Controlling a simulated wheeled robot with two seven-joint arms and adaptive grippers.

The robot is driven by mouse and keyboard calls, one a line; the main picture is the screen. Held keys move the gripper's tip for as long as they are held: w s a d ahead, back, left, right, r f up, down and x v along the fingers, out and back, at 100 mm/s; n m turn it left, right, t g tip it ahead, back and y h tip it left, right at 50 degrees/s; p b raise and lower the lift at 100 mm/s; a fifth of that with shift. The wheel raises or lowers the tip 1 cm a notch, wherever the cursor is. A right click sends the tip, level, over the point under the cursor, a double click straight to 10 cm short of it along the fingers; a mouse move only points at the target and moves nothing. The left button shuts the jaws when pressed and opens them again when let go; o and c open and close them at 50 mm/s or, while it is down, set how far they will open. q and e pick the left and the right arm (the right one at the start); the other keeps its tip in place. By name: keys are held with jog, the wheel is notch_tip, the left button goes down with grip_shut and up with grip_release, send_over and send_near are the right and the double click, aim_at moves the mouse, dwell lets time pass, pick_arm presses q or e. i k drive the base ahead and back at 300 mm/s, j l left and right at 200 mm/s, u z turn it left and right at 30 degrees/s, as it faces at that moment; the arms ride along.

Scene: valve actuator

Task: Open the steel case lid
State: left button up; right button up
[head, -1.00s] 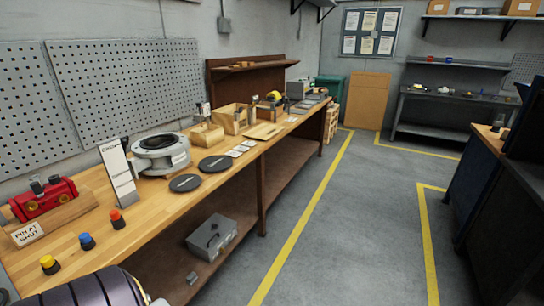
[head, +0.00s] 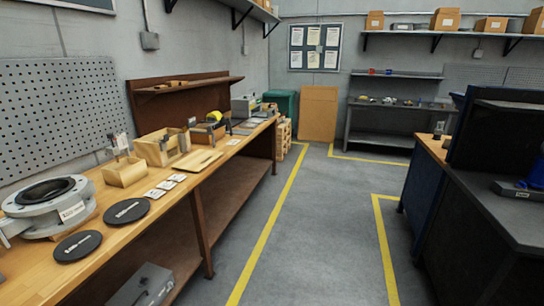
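A grey steel case (head: 142,286) sits on the lower shelf of the long wooden bench at the left. It is cut off by the bottom edge of the head view, and only its top and part of its front show. Its lid appears shut. Neither of my grippers is in view.
The wooden bench (head: 20,262) carries a round grey valve body (head: 48,220), two black discs (head: 127,211), wooden boxes (head: 126,172) and white cards. A dark workstation (head: 500,205) stands at the right. The grey floor between yellow lines (head: 272,228) is clear.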

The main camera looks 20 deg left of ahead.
aim_at(139, 290)
jog(key=i+l+u, duration=0.15)
jog(key=u, duration=0.3)
jog(key=i+l+u, duration=0.25)
jog(key=u, duration=0.2)
jog(key=i+l+u, duration=0.3)
jog(key=u, duration=0.15)
jog(key=i+l+u, duration=0.15)
jog(key=l+u, duration=0.3)
jog(key=i+l+u, duration=0.1)
jog(key=l+u, duration=1)
jog(key=l, duration=0.15)
